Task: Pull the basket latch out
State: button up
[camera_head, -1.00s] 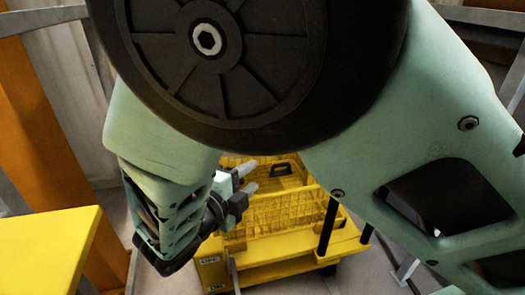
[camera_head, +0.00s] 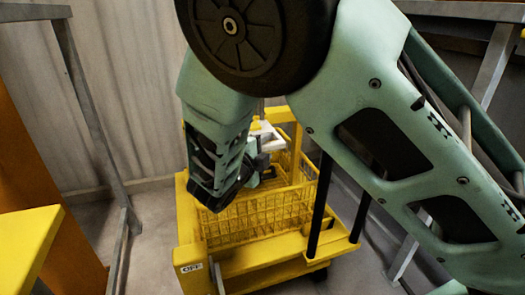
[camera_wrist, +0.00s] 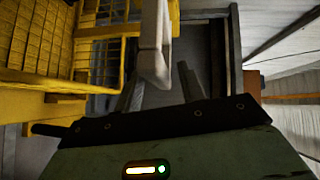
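A yellow wire basket (camera_head: 255,215) sits on a yellow cart (camera_head: 250,262) in the head view; its mesh also shows at the left of the wrist view (camera_wrist: 35,38). A pale grey bar (camera_wrist: 155,45), which looks like the latch, reaches down from the top of the wrist view. In the head view a pale piece (camera_head: 268,134) beside the basket may be the same part. My gripper (camera_head: 262,163) is over the basket's back part, partly hidden by my arm. In the wrist view its fingers (camera_wrist: 160,72) are apart, with the bar's end between them in the picture. I cannot tell whether they touch it.
A yellow surface (camera_head: 28,240) and an orange post (camera_head: 50,190) stand at the left. Grey metal frames (camera_head: 88,105) stand on both sides. A corrugated wall (camera_head: 130,90) is behind. Black posts (camera_head: 320,205) rise at the cart's right. Bare floor lies left of the cart.

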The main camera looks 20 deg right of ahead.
jog(key=shift+w+d, duration=0.45)
grip_shut()
jog(key=shift+s+r+p, duration=0.15)
jog(key=shift+s+p, duration=0.25)
jog(key=shift+p, duration=0.35)
jog(key=s+p, duration=0.6)
jog(key=p, duration=0.2)
jog(key=shift+s+f+p, duration=0.3)
jog(key=shift+a, duration=0.1)
grip_release()
